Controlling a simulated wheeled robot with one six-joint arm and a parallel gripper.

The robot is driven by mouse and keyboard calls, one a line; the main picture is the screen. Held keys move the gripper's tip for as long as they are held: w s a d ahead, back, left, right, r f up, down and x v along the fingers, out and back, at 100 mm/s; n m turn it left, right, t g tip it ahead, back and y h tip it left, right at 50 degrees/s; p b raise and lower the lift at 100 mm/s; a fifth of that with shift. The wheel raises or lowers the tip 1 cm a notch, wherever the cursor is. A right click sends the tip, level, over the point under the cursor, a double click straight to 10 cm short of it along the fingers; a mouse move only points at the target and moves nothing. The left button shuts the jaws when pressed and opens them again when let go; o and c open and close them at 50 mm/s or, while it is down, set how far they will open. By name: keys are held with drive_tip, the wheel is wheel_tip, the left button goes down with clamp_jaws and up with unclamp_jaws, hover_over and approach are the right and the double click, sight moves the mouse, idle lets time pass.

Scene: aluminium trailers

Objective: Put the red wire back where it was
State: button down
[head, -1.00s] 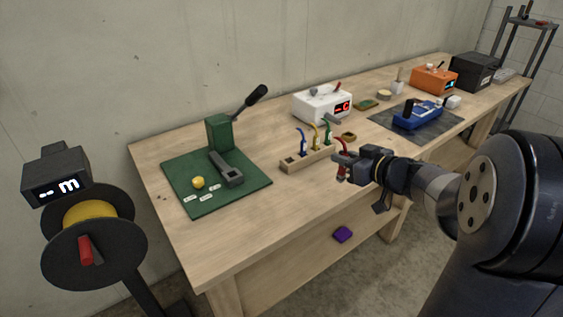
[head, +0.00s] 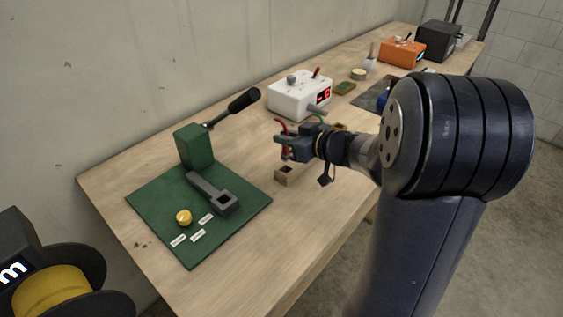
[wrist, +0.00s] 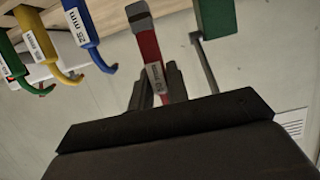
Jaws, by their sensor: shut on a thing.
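My gripper (head: 284,149) is shut on the red wire (head: 281,126), whose curved end rises above the fingers. In the wrist view the labelled red wire (wrist: 147,48) stands out between the fingers. The wooden rack (head: 287,180) is on the bench below and beside my gripper, which hides most of it. An empty square hole shows at its left end. The green wire (head: 318,118) shows behind my gripper. In the wrist view the blue wire (wrist: 88,35), the yellow wire (wrist: 42,46) and a green wire (wrist: 20,70) stand together at the left, apart from the red one.
A green press (head: 193,146) with a black lever stands on a green mat (head: 165,205) to the left. A white box (head: 296,94) with a red display is behind my gripper. A cable reel (head: 60,290) is at the lower left. Bare bench lies in front of the rack.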

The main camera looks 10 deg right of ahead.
sight(288, 156)
drive_tip(key=shift+f+b, duration=0.6)
drive_tip(key=shift+f, duration=2.45)
drive_tip(key=shift+f, duration=0.1)
drive_tip(key=c, duration=1.4)
unclamp_jaws()
drive_tip(key=shift+o, duration=0.2)
drive_tip(key=shift+s+d+r, duration=0.1)
drive_tip(key=shift+r, duration=0.1)
drive_tip(key=v, duration=1.1)
drive_tip(key=shift+s+d+p, duration=0.2)
drive_tip(key=shift+s+p, duration=0.1)
drive_tip(key=shift+p, duration=0.15)
drive_tip(key=shift+r, duration=0.1)
